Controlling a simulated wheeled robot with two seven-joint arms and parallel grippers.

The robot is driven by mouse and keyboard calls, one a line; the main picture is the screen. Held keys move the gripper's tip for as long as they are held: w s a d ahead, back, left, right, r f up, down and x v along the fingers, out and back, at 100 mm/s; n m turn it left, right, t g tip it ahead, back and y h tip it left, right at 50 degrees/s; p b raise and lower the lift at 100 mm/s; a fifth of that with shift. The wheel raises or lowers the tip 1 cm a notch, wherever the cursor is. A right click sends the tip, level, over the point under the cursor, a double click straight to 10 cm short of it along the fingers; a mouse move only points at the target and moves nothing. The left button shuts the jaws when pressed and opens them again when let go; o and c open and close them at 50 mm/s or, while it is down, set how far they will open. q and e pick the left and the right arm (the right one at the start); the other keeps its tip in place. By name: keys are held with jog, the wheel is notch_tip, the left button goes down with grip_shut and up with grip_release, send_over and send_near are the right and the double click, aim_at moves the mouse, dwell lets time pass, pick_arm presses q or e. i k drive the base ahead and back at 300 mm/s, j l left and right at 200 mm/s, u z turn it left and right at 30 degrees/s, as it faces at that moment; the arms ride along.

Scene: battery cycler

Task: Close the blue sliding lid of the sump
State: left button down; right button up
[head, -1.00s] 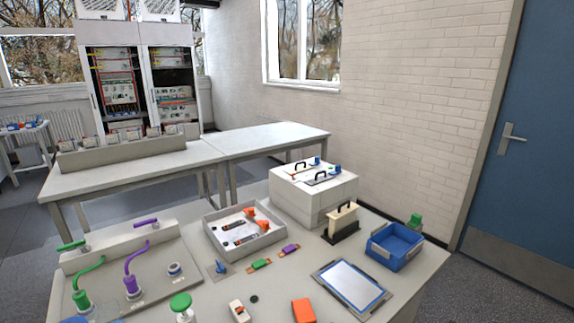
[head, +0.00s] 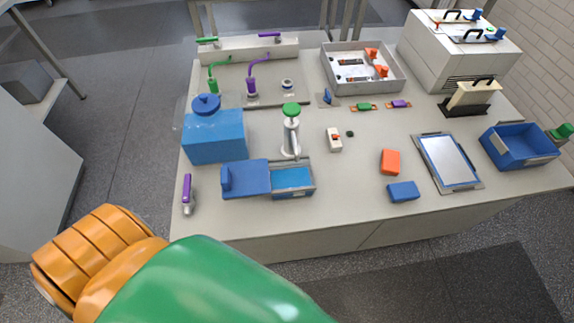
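The sump (head: 308,190) is a small grey-walled box near the front edge of the workbench. Its blue sliding lid (head: 245,178) is slid to the left, with a raised blue handle at its left end. The lid covers the left part of the sump. The right part is open and shows blue liquid (head: 291,178) inside. A large green and orange part of my own arm fills the bottom left, in front of the bench and apart from the sump. No gripper fingers are in view.
A blue tank (head: 215,136) stands behind the lid, and a white pump-like bottle with a green top (head: 291,130) behind the open part. A purple-handled tool (head: 187,194) lies to the left. A blue block (head: 403,192) and an orange block (head: 390,162) lie to the right. The bench front edge is clear.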

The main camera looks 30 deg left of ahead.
aim_at(250, 178)
jog(key=k+u, duration=0.1)
jog(key=u, duration=1.15)
jog(key=k+l, duration=0.2)
jog(key=l, duration=0.15)
jog(key=u, duration=0.05)
